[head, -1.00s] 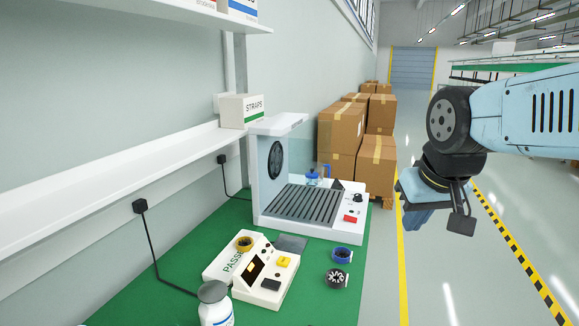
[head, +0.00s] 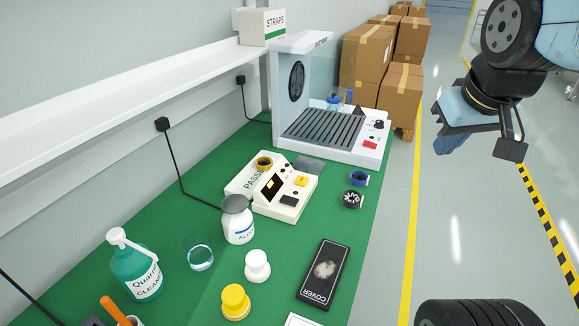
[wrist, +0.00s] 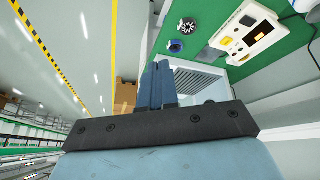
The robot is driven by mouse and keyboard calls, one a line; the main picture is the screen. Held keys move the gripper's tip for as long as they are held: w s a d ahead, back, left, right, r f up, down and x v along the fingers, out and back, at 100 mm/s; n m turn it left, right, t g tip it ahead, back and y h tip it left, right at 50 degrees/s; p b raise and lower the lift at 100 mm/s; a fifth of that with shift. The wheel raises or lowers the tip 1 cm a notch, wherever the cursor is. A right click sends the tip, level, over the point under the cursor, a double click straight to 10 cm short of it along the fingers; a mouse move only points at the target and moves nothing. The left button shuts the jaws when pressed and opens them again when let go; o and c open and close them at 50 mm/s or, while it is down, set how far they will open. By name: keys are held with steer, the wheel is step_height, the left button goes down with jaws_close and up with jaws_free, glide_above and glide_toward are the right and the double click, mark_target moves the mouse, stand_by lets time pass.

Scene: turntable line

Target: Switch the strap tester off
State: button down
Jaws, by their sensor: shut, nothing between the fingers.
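The strap tester appears to be the cream box with PASS lettering (head: 290,199) on the green mat. It has a dark sloped screen, a yellow button, a black pad and a small dark ring-like item at its upper left. It also shows in the wrist view (wrist: 252,38), at the upper right. I cannot read whether it is on or off. My gripper (head: 450,143) hangs over the aisle, right of the bench and apart from the tester. Its two blue fingers are together and empty in the wrist view (wrist: 158,85).
A white hooded bench unit (head: 340,155) with a red switch stands behind the tester. A white ALCO bottle (head: 238,225) stands close in front of it, and two wrist-strap-like items (head: 353,199) lie to its right. A black COVER box (head: 325,272) and several bottles are nearer.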

steer(key=w+a+n+g, duration=0.1)
steer(key=w+a+n, duration=0.5)
steer(key=w+n, duration=0.15)
steer(key=n+g, duration=0.4)
steer(key=n, duration=1.9)
glide_above(285, 197)
step_height(285, 197, down, 11)
steer(key=shift+a+f, duration=0.15)
steer(key=shift+s, duration=0.1)
step_height(285, 197, down, 14)
steer(key=shift+r, duration=0.1)
